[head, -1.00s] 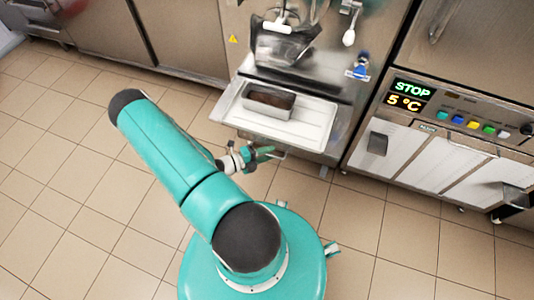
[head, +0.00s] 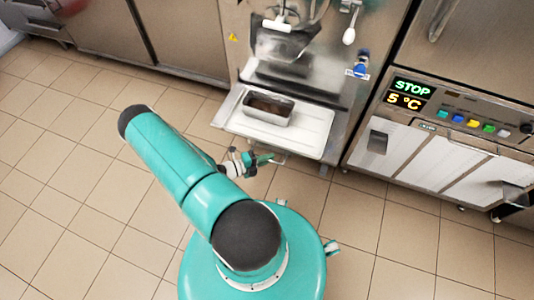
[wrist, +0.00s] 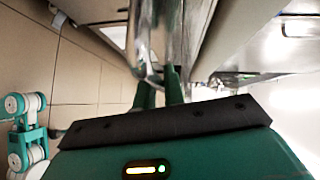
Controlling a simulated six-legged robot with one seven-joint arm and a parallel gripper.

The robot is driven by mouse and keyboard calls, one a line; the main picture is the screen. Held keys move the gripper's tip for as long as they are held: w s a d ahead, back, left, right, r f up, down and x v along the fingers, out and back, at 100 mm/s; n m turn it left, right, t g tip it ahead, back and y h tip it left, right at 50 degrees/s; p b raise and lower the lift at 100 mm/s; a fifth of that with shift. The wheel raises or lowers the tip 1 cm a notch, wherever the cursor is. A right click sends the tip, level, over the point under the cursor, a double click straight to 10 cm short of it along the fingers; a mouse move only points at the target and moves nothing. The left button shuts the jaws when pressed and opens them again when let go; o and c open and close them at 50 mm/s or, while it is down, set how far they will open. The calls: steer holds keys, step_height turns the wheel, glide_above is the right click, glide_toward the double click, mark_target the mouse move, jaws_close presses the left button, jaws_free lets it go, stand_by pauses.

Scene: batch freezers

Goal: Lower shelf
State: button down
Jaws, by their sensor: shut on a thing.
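The shelf (head: 315,128) is a white, tray-like ledge on the front of the steel batch freezer, and it looks level. A metal tin (head: 267,107) with dark brown contents stands on it. My gripper (head: 265,159) is just below the front edge of the shelf, by a thin metal handle (head: 283,157). In the wrist view, my two green fingers (wrist: 160,88) are closed around a narrow metal part, seemingly this handle; the exact contact is partly hidden.
The freezer's outlet (head: 282,72) and a white-knobbed lever (head: 349,36) are above the shelf. A control unit showing STOP and 5 °C (head: 408,94) stands to the right. Steel cabinets (head: 180,35) line the back left. Tiled floor (head: 60,180) is clear to the left.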

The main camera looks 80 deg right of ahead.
step_height(320, 180, down, 7)
steer(key=shift+f, duration=0.15)
steer(key=c, duration=1.5)
jaws_free()
steer(key=v, duration=1.4)
steer(key=shift+s, duration=0.1)
steer(key=shift+d, duration=0.1)
